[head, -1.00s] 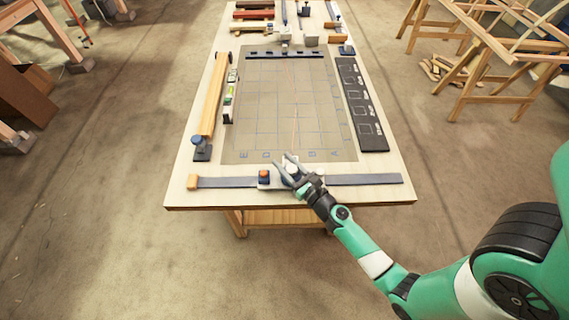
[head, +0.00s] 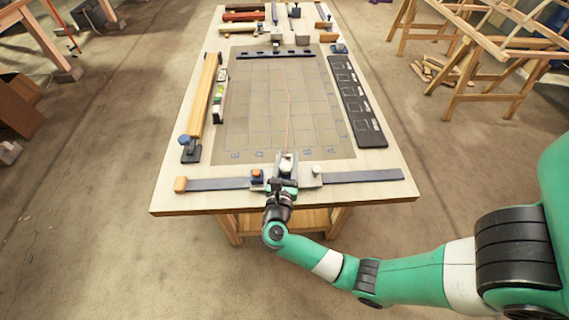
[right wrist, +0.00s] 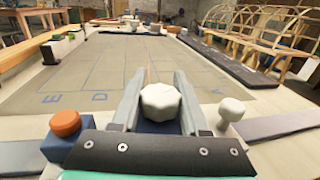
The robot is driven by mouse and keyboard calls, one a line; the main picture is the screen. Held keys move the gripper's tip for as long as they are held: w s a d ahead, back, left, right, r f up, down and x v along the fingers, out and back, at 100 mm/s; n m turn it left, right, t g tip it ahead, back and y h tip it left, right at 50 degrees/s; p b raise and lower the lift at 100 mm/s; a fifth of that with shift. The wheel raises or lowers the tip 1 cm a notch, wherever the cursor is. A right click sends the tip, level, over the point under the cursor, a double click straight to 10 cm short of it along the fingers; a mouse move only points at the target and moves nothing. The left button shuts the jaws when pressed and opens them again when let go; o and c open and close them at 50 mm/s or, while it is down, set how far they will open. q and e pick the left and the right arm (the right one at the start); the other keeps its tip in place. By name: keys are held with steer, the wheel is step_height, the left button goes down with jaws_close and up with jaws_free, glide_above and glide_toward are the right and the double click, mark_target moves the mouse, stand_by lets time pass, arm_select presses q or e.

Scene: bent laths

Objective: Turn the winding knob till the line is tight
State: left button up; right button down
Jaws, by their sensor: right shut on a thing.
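The winding knob (right wrist: 160,102) is white and faceted and stands at the near edge of the board; it also shows in the head view (head: 287,165). My right gripper (head: 286,158) is shut on it, with one finger on each side in the right wrist view. A thin reddish line (head: 288,125) runs from near the knob up the gridded mat (head: 245,105). It looks roughly straight, but I cannot tell how tight it is. My left gripper is not in view.
An orange knob on a blue block (right wrist: 65,130) stands left of the gripper, and a smaller white knob (right wrist: 231,110) stands right. A dark strip (head: 365,177) runs along the near edge. A wooden bar (head: 202,95) and black panel (head: 357,100) flank the mat.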

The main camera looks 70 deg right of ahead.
steer(key=m+g+b, duration=0.2)
steer(key=g+b, duration=0.1)
steer(key=s+m+g+b, duration=0.1)
steer(key=g+b, duration=0.1)
steer(key=b, duration=0.1)
steer(key=m+g+b, duration=0.2)
steer(key=g+b, duration=0.1)
steer(key=shift+s+f+m+g, duration=0.2)
steer(key=shift+f+m+g, duration=0.1)
steer(key=shift+f, duration=0.05)
steer(key=shift+s+r+m+g+y+b, duration=0.2)
steer(key=shift+r+m+g+y+b, duration=0.15)
steer(key=shift+m+g+b, duration=0.45)
steer(key=shift+c, duration=2.2)
jaws_free()
steer(key=shift+b, duration=0.3)
